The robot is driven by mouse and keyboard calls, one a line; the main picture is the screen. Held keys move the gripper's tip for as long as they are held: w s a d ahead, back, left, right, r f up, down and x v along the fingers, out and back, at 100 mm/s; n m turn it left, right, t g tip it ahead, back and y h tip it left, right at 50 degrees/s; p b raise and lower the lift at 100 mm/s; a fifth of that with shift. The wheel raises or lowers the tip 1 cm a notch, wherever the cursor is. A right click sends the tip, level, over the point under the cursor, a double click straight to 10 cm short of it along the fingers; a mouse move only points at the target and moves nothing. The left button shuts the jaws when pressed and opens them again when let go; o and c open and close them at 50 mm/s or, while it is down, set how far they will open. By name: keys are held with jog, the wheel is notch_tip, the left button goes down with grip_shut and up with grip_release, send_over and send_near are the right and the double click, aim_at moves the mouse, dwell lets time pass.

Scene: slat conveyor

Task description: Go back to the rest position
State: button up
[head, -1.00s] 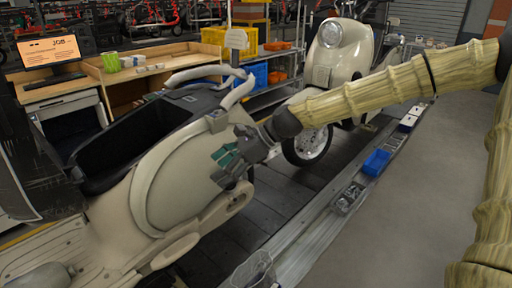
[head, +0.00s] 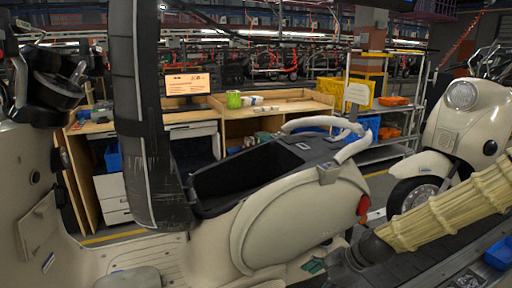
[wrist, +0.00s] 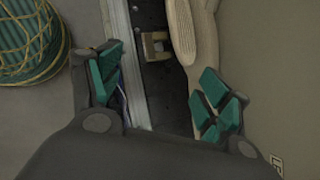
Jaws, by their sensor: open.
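My gripper (wrist: 160,92) is open and empty in the wrist view, its green finger pads wide apart. Below it show a metal rail, the dark conveyor slats (wrist: 157,95) and a cream part at the right. In the head view my gripper (head: 318,270) is low in the picture, beside the rear of the near cream scooter (head: 300,222), with its fingers partly cut off by the lower edge. My arm in a tan ribbed cover reaches in from the right. I cannot tell whether the gripper touches the scooter.
A second cream scooter (head: 462,122) stands at the right. A wooden workbench (head: 268,106) with a monitor (head: 188,82) is behind. A blue tray (head: 499,252) lies at the lower right. A green-and-yellow round bundle (wrist: 28,40) is at the wrist view's upper left.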

jog(key=s+d+f+n+g+h, duration=0.15)
jog(key=s+f+n, duration=0.25)
jog(key=s+f, duration=0.55)
jog(key=s+f+n+h, duration=0.35)
jog(key=s+f, duration=0.35)
jog(key=f, duration=0.5)
jog(key=s+d+f+n, duration=0.1)
jog(key=s+f+n, duration=0.1)
jog(key=s, duration=0.3)
jog(key=s+d+f+n+h, duration=0.1)
jog(key=s+d+f+n, duration=0.1)
jog(key=s, duration=0.4)
jog(key=s+d+f+n+h, duration=0.1)
jog(key=s+f+n, duration=0.3)
jog(key=s+n, duration=0.2)
jog(key=shift+d+g, duration=0.2)
jog(key=shift+g, duration=0.25)
